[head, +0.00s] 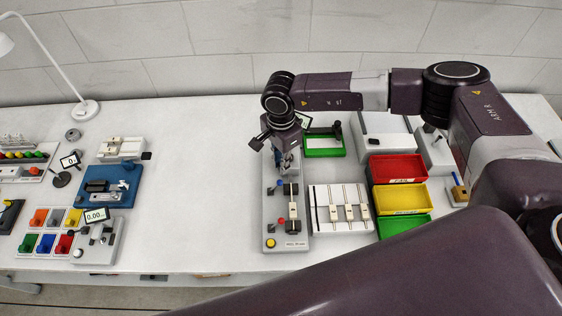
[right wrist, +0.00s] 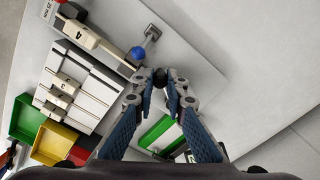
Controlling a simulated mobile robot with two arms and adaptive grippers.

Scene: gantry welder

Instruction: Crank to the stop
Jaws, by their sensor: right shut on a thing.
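The grey gantry welder unit (head: 288,230) stands on the table in the middle of the head view, with a cream slider on a rail, a red knob, a blue knob and a yellow button. My right gripper (head: 286,168) is over its far end. In the right wrist view, my right gripper (right wrist: 161,80) has its fingertips closed around a small black knob (right wrist: 160,74), which looks like the crank's handle. The rest of the crank is hidden by the fingers. A blue ball knob (right wrist: 138,53) is close beside the fingertips. My left gripper is not in view.
A white panel with several sliders (head: 322,222) stands right of the unit. Red (head: 397,167), yellow (head: 402,199) and green (head: 405,228) bins are further right.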

